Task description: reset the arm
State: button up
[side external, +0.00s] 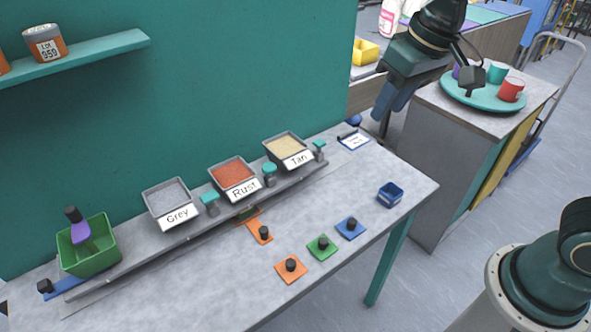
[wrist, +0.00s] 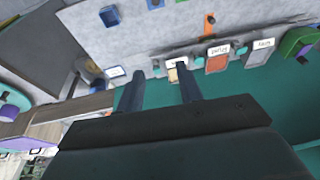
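My gripper (side external: 390,100) hangs high at the back right, beyond the far end of the work table (side external: 222,290). In the wrist view its two fingers (wrist: 160,88) stand well apart with nothing between them. It is clear of the trays. The grey tray (side external: 168,200), the rust tray (side external: 234,177) and the tan tray (side external: 286,149) stand in a row along the teal wall, each holding powder. The wrist view shows this row upside down, with the tan tray (wrist: 178,73) beyond the fingers.
A green bin (side external: 90,255) holds a purple-handled tool. Coloured plates with black knobs (side external: 323,246) and a small blue bin (side external: 390,195) sit on the table. A shelf (side external: 80,58) juts from the wall. A round teal tray (side external: 455,95) with cups stands on a cabinet near my arm.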

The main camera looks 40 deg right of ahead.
jog(key=s+d+t, duration=0.1)
jog(key=s+d, duration=0.2)
jog(key=s, duration=0.4)
jog(key=s+d+t, duration=0.1)
jog(key=s+d, duration=0.3)
jog(key=s, duration=0.3)
jog(key=shift+s+d+r+h, duration=0.3)
jog(key=shift+s+r+h, duration=0.1)
jog(key=shift+r, duration=0.05)
